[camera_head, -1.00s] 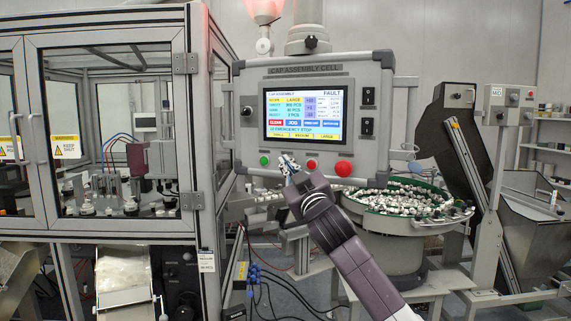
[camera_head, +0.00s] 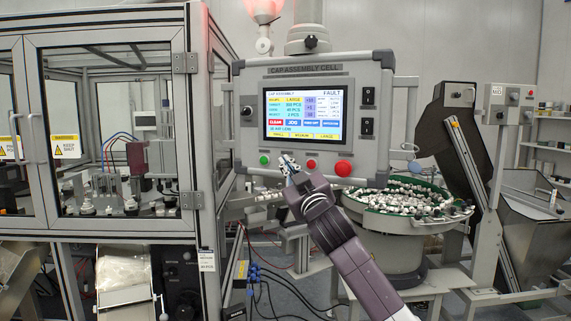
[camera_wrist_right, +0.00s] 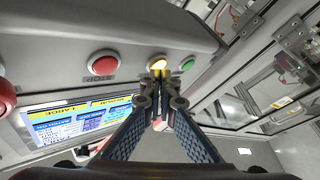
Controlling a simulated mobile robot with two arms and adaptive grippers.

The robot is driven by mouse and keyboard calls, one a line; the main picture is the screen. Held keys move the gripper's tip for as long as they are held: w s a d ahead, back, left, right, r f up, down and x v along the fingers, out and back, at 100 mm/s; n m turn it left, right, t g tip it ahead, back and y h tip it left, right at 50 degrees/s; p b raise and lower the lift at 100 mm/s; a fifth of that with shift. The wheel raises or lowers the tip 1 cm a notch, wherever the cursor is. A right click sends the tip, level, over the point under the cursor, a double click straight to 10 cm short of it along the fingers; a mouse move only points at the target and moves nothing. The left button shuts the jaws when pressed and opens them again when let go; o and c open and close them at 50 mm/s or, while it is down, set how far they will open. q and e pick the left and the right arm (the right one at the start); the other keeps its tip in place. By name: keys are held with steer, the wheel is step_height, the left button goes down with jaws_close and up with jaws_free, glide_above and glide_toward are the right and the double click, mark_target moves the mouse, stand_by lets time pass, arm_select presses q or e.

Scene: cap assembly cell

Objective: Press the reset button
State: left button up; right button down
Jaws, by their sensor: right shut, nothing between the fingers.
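A lit yellow button (camera_wrist_right: 158,64), which I take for the reset button, sits on the control panel (camera_head: 352,68) between a green button (camera_head: 264,160) and a red button (camera_head: 311,165). In the head view my right gripper hides it. My right gripper (camera_head: 286,162) is shut and empty, its fingertips up at the panel's lower edge. In the right wrist view the fingertips (camera_wrist_right: 159,88) are right at the yellow button; I cannot tell whether they touch it. My left gripper is not in view.
A larger red mushroom button (camera_head: 343,168) is at the right of the button row. The panel screen (camera_head: 302,115) reads FAULT. A glazed machine enclosure (camera_head: 110,130) stands left. A bowl feeder (camera_head: 410,200) with white caps stands right, behind my right arm.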

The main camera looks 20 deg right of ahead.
steer(key=s+a, duration=0.4)
steer(key=shift+s+b, duration=0.25)
steer(key=shift+b, duration=0.05)
stand_by(0.7)
